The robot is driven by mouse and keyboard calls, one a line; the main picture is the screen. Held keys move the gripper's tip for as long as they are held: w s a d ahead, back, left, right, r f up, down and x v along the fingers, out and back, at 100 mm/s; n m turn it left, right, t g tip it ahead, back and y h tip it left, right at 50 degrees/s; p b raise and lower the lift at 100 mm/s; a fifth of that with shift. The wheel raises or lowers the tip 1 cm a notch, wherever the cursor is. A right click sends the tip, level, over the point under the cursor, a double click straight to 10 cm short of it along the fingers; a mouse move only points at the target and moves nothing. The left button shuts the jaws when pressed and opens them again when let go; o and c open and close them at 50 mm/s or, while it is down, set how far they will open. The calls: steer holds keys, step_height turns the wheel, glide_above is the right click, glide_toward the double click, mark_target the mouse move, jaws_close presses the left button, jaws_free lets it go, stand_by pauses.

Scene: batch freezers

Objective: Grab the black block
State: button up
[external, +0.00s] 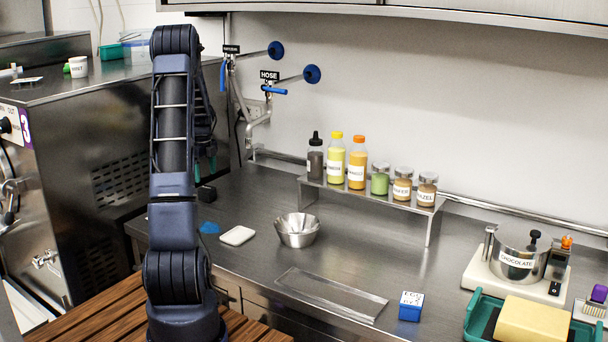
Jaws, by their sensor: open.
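A small black block (207,194) sits on the steel counter just right of my arm, near the side of the large steel machine. My gripper (205,171) points down behind my upright arm, a little above the block and apart from it. Its fingers are open, with nothing seen between them. My arm hides part of the gripper and may cover the block's left edge.
A blue piece (209,227), a white dish (237,236) and a metal bowl (297,231) stand in front of the block. A shelf (370,194) holds several bottles and jars. The steel machine (95,165) bounds the left. Counter right of the block is clear.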

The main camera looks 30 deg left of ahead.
steer(key=f, duration=0.8)
steer(key=shift+w+a+f, duration=0.1)
steer(key=shift+w, duration=0.1)
steer(key=shift+c, duration=0.4)
steer(key=c, duration=1)
